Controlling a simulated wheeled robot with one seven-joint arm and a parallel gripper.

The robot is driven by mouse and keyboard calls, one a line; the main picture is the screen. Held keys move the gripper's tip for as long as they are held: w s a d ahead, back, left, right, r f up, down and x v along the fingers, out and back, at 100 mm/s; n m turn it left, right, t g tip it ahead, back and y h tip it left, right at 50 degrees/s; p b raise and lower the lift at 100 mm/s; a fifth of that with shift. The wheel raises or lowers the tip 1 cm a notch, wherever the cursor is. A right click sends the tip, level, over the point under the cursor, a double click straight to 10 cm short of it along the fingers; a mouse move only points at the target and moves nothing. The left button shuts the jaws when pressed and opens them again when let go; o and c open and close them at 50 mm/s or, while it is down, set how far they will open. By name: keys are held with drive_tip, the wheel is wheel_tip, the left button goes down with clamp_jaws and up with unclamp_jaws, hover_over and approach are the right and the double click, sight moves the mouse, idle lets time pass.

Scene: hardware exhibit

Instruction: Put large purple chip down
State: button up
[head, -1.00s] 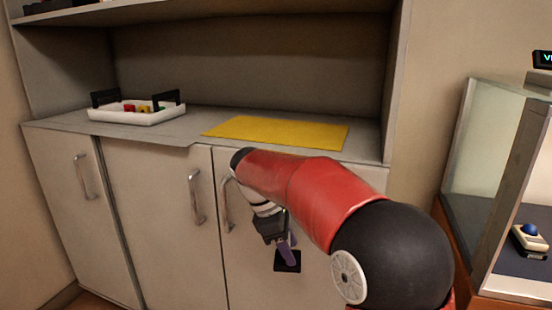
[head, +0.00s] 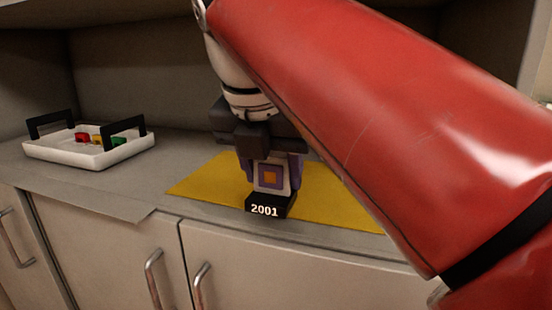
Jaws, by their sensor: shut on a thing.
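My gripper (head: 270,168) is shut on the large purple chip (head: 258,187). In the head view the chip appears in front of the yellow mat (head: 200,180) on the counter, near the mat's front edge. I cannot tell whether the base touches the mat or is just above it. My arm hides the right part of the mat.
A white tray (head: 60,150) with black handles and small red, yellow and green pieces stands at the left on the grey counter (head: 120,185). Cupboard doors with metal handles are below the counter's front edge. Yellow mat shows bare left of my gripper.

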drive_tip(key=w+d, duration=0.2)
drive_tip(key=w, duration=0.2)
drive_tip(key=w+d+p, duration=0.1)
drive_tip(key=w, duration=0.4)
drive_tip(key=w+d, duration=0.2)
drive_tip(key=w, duration=0.2)
drive_tip(key=shift+w+d+p, duration=0.3)
drive_tip(key=shift+p, duration=0.05)
drive_tip(key=shift+f+b, duration=0.7)
drive_tip(key=shift+f, duration=1.05)
drive_tip(key=shift+f, duration=0.15)
drive_tip(key=o, duration=1)
